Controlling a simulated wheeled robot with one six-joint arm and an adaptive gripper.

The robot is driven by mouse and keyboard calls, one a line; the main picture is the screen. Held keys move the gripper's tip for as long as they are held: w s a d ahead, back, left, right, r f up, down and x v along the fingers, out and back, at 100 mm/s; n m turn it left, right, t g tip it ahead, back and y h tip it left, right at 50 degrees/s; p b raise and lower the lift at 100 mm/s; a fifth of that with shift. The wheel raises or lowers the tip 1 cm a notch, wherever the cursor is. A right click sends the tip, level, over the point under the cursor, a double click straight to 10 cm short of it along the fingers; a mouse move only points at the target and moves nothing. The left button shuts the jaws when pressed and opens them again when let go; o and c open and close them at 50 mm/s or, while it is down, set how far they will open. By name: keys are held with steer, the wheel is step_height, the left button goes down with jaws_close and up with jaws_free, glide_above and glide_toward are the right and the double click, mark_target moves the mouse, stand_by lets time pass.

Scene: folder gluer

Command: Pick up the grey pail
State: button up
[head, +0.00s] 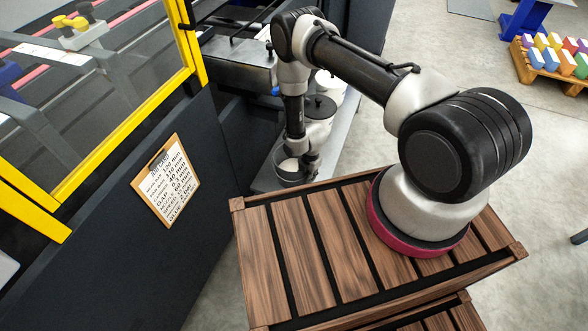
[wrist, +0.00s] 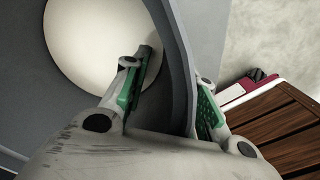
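The grey pail (head: 289,180) stands on a light grey shelf beside the dark machine, with a pale, cream-coloured surface inside it. In the wrist view its curved grey wall (wrist: 180,65) runs between the two green-padded fingers of my gripper (wrist: 172,100). One finger is over the inside of the pail, the other is outside the wall. My gripper is open, and a gap shows between the inner finger and the wall. In the head view my gripper (head: 312,162) is low at the pail's right side and hides part of it. The pail's bottom is hidden.
A white container with a dark lid (head: 319,106) stands just behind the pail on the shelf (head: 340,135). The machine's dark panel (head: 110,200), with a clipboard (head: 166,180), is on the left. My slatted wooden-looking deck is in front. Open floor (head: 430,50) lies to the right.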

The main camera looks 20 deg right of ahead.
jaws_close()
steer(key=shift+w+r, duration=0.1)
stand_by(0.4)
